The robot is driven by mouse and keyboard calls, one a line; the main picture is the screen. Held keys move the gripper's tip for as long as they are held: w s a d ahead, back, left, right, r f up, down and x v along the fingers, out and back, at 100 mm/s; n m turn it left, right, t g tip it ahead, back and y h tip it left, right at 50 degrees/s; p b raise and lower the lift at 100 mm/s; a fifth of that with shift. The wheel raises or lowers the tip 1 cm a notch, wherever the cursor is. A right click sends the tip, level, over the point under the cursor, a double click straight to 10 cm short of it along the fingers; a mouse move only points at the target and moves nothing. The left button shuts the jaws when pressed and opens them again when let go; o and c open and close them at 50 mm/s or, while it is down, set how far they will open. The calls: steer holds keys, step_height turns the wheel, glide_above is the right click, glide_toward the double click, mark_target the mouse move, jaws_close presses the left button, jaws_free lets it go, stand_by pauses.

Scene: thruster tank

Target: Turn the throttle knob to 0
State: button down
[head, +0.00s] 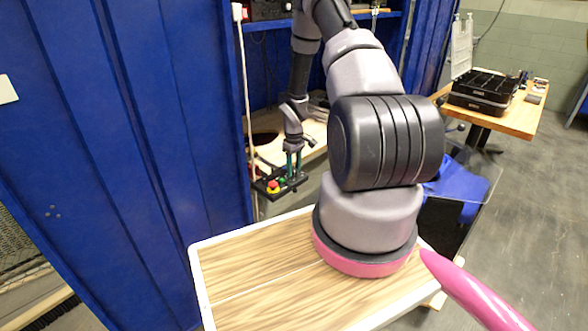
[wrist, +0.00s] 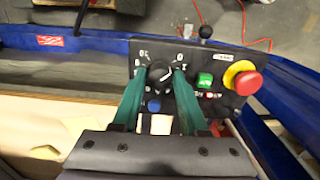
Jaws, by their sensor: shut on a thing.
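The throttle knob (wrist: 159,76) is a round black dial on a black control panel (wrist: 228,57), seen in the wrist view. Pale marks surround it, and a light line on its face slants toward the upper right. My gripper (wrist: 161,84) has its two green fingers on either side of the knob, shut on it. In the head view my gripper (head: 293,166) reaches down to the same panel (head: 290,187), where the knob is too small and too covered to make out.
Right of the knob are a green button (wrist: 205,80), a red mushroom button (wrist: 248,83) on a yellow collar, and a small black-topped lever (wrist: 206,32). A blue button (wrist: 153,105) sits just below the knob. Blue frame edges (wrist: 275,66) border the panel.

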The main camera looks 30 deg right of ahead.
mark_target(294, 170)
steer(key=shift+c, duration=2.2)
jaws_free()
steer(key=shift+r, duration=0.1)
step_height(294, 170, up, 11)
